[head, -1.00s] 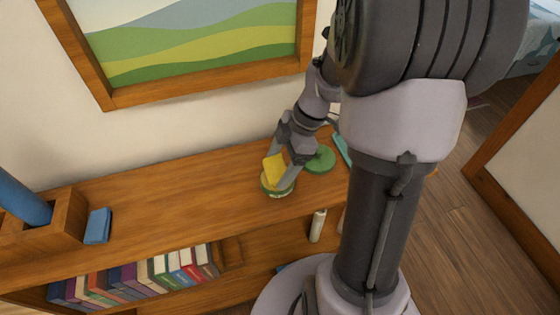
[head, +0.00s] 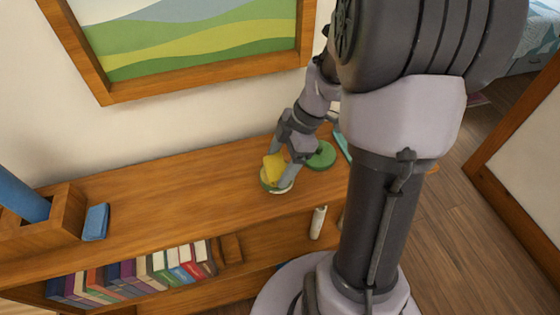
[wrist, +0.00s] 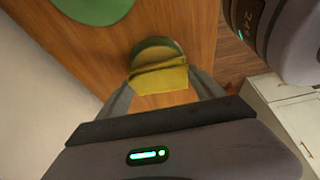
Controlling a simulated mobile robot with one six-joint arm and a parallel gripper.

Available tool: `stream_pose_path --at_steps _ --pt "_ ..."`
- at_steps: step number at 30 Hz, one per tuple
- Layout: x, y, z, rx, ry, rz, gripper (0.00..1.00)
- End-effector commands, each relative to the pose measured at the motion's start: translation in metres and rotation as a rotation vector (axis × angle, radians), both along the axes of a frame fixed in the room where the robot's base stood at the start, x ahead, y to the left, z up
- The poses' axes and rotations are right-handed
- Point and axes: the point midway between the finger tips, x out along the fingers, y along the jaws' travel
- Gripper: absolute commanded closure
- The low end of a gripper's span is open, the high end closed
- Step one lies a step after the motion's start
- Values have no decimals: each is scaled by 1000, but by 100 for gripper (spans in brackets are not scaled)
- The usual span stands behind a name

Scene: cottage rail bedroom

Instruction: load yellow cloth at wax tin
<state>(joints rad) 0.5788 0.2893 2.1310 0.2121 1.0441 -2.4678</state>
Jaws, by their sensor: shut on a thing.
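The yellow cloth (head: 273,168) is held in my gripper (head: 279,172), which is shut on it. In the wrist view the cloth (wrist: 160,78) sits between the two fingers of my gripper (wrist: 161,88). The wax tin (head: 279,188) is a round, open, green-rimmed tin on the wooden shelf top, directly below the cloth. In the wrist view the tin (wrist: 156,46) shows just beyond the cloth, partly hidden by it. The cloth's lower edge overlaps the tin in both views; I cannot tell if it touches the wax.
A green round lid (head: 321,156) lies right of the tin, with a teal strip (head: 342,146) beyond it. A blue block (head: 96,222) and a wooden box (head: 50,222) stand at the left. The shelf top (head: 180,190) between is clear.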

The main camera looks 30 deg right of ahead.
Motion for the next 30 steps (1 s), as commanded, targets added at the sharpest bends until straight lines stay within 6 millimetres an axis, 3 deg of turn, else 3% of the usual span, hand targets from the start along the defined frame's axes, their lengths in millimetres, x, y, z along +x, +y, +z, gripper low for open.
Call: stream_pose_path --at_steps 30 --pt "0 0 -8 0 0 0 55"
